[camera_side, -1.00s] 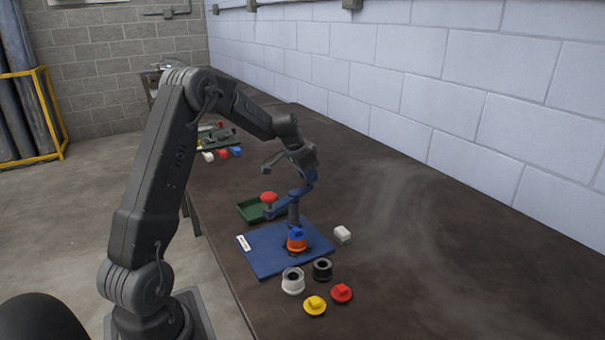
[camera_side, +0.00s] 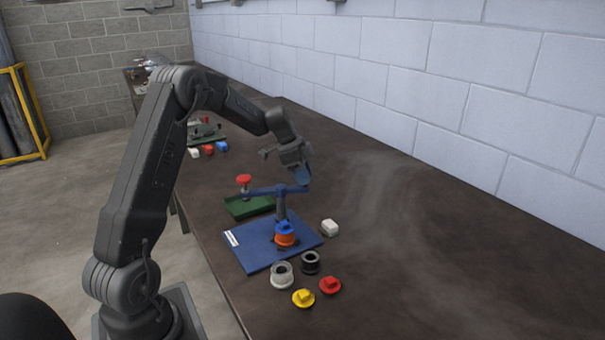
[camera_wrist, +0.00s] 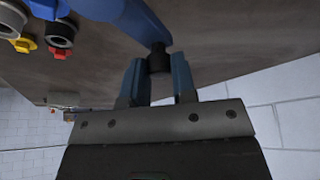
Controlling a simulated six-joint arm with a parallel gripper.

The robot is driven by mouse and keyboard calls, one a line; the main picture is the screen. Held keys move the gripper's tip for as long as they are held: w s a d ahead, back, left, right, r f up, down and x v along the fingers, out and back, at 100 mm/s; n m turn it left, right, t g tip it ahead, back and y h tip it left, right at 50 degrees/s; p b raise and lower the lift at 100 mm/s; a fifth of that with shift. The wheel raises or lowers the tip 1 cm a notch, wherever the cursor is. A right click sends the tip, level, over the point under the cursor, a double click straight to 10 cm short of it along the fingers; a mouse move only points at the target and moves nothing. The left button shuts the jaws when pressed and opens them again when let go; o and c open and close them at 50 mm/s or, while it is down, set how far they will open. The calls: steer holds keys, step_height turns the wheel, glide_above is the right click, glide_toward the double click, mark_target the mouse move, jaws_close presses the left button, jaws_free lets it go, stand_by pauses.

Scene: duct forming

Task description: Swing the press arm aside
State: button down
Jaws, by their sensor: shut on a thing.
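The press arm (camera_side: 265,191) is a blue bar on a post (camera_side: 282,208) that stands on a blue base plate (camera_side: 255,250). A red knob (camera_side: 243,180) tops its left end, over the green tray. My gripper (camera_side: 303,182) is at its right end. In the wrist view, the blue fingers (camera_wrist: 158,75) are shut on a dark pin (camera_wrist: 158,57) at the end of the blue bar (camera_wrist: 125,15). An orange part with a blue top (camera_side: 285,236) sits on the plate near the post, clear of the red knob.
The green tray (camera_side: 236,210) lies behind the plate. A white block (camera_side: 329,227) is to the right. White (camera_side: 281,275) and black (camera_side: 310,262) rings and yellow (camera_side: 303,298) and red (camera_side: 329,285) caps lie in front. The bench's right side is clear; a wall runs behind.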

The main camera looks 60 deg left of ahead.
steer(key=shift+s+d+m, duration=0.1)
steer(key=shift+d+m, duration=0.05)
steer(key=shift+m, duration=0.15)
steer(key=c, duration=0.9)
jaws_free()
steer(key=shift+c, duration=0.2)
steer(key=v, duration=1.4)
steer(key=shift+f, duration=0.1)
